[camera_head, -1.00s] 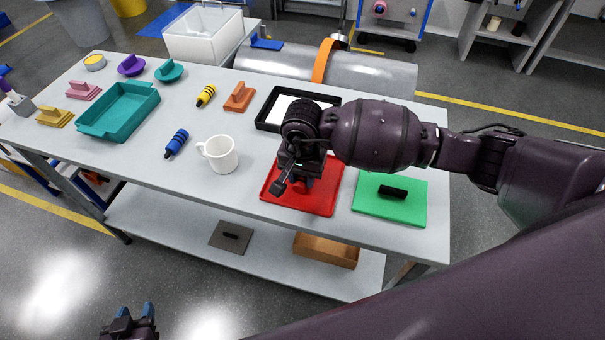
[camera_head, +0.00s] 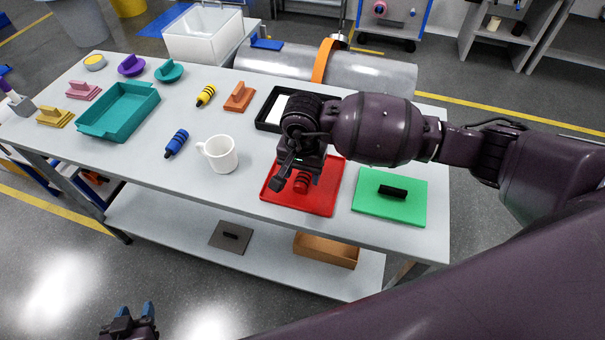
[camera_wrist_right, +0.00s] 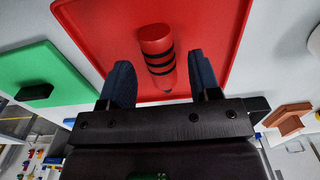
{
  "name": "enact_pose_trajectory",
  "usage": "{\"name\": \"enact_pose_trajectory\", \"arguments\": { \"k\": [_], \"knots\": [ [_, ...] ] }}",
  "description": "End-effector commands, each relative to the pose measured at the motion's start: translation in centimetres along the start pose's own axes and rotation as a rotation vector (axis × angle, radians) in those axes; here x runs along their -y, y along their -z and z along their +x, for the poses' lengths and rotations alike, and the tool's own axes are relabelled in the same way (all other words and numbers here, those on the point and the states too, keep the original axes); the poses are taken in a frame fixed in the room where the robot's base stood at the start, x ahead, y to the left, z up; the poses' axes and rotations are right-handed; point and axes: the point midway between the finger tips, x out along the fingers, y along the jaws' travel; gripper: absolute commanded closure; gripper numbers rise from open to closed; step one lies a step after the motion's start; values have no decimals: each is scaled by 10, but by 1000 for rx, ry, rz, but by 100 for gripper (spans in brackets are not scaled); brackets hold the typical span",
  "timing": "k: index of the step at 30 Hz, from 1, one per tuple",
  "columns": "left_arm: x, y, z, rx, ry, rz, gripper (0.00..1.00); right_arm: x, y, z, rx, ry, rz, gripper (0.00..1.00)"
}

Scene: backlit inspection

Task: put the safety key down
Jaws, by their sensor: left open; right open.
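The safety key, a red cylinder with black bands (camera_head: 302,183), lies on the red tray (camera_head: 325,201) at the table's front right. In the right wrist view, the key (camera_wrist_right: 156,52) rests on the red tray (camera_wrist_right: 215,45) ahead of and between the parted blue fingers. My right gripper (camera_head: 297,174) is open just above the key and holds nothing; it also shows in the wrist view (camera_wrist_right: 160,78). My left gripper (camera_head: 133,314) is open and empty, low in front of the table.
A green board with a black handle (camera_head: 408,207) lies right of the tray. A white mug (camera_head: 221,155) stands to its left. A black-framed tray (camera_head: 268,114) lies behind, partly hidden by my right arm. Blue (camera_head: 177,142) and yellow (camera_head: 206,95) banded cylinders lie further left.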

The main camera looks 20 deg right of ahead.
Motion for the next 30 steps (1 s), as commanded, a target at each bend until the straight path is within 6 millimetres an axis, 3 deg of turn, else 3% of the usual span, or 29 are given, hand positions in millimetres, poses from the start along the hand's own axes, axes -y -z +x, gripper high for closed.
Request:
{"name": "enact_pose_trajectory", "arguments": {
  "k": [9,15,21,30],
  "knots": [
    [0,0,1,0,0,0,57,0,1,-62,-3,0,-1,43],
    [0,-2,0,2,0,0,57,0,0,-92,-2,0,0,43],
    [0,-6,-1,9,1,-1,57,0,0,-104,0,-1,0,43],
    [0,-7,-2,12,2,-2,57,0,0,-106,0,-1,0,43]
  ]
}}
